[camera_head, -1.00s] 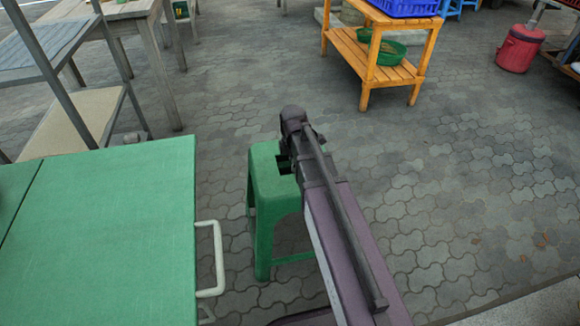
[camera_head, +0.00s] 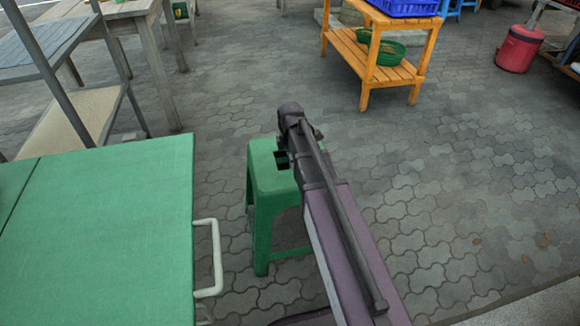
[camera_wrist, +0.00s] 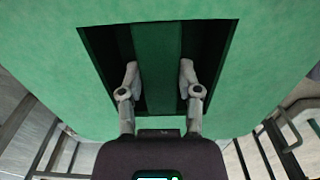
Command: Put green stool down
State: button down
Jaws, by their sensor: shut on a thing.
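The green stool (camera_head: 262,205) stands upright in the head view, right of the green-topped table. Its legs end at or just above the paving; I cannot tell whether they touch. In the wrist view its green top (camera_wrist: 265,50) fills most of the picture, with a dark opening split by a green bar (camera_wrist: 157,50). My gripper (camera_wrist: 158,82) has its fingers in the opening, one on each side of the bar, shut on it. In the head view my arm covers the stool's right part and the fingertips are hidden.
The green-topped table (camera_head: 105,225) with a white handle (camera_head: 212,255) is close on the left. A yellow wooden shelf (camera_head: 385,70) with a green basket (camera_head: 390,52) stands at the back. A red bucket (camera_head: 518,48) is at the upper right. Paving ahead and right is clear.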

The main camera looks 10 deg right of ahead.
jog(key=shift+f+b, duration=0.95)
jog(key=shift+f, duration=0.45)
jog(key=shift+c, duration=1.5)
grip_release()
jog(key=shift+r, duration=0.25)
notch_tip(320, 180, up, 12)
jog(key=p, duration=1.2)
jog(key=shift+s, duration=0.1)
